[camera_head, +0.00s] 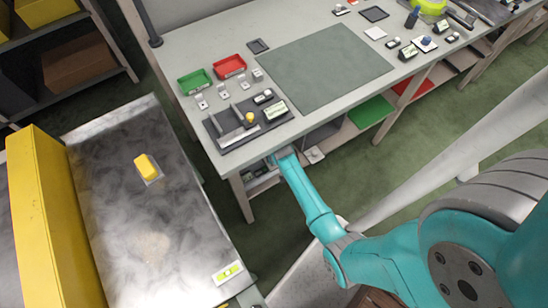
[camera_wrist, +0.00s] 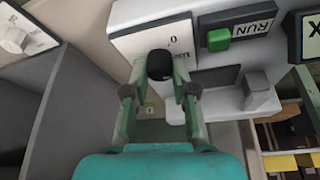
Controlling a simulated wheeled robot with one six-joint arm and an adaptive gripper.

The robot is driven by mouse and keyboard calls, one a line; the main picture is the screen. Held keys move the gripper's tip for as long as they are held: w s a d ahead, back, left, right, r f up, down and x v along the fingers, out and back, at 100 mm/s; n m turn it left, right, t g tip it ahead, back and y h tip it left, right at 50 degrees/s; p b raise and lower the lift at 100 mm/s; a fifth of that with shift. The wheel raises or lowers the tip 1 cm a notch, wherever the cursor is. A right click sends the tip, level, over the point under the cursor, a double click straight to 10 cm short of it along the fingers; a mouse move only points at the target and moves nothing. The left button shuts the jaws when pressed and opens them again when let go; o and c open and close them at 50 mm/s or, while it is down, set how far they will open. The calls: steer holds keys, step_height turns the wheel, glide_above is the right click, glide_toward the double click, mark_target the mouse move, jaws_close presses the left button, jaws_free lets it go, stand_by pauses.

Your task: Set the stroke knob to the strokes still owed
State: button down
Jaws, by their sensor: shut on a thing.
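In the wrist view a black round knob (camera_wrist: 159,63) stands on a white dial plate (camera_wrist: 128,43) with dark marks, one of which looks like a 0. My gripper (camera_wrist: 160,76) is at this knob, with one finger on each side, shut on it. The fingers and knob hide part of the dial, so I cannot read the setting. In the head view my arm reaches the front edge of the grey workbench (camera_head: 300,125); the gripper end and the knob are hidden there.
Beside the dial are a green button (camera_wrist: 218,40), a RUN label (camera_wrist: 253,28), a dark display (camera_wrist: 214,79) and a grey block (camera_wrist: 258,88). A white knob (camera_wrist: 14,40) is at upper left. The head view shows a metal-topped machine (camera_head: 140,220) and red and green trays (camera_head: 229,66).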

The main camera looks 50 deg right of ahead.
steer(key=c, duration=0.9)
jaws_free()
steer(key=shift+c, duration=0.2)
steer(key=shift+s+a+r, duration=0.1)
steer(key=shift+s+r, duration=0.1)
steer(key=shift+r, duration=0.3)
steer(key=shift+s+a+r, duration=0.45)
steer(key=shift+s+r, duration=0.25)
steer(key=shift+r, duration=0.15)
steer(key=s+a, duration=0.5)
steer(key=s, duration=0.4)
steer(key=shift+s+a, duration=0.3)
steer(key=shift+a, duration=0.05)
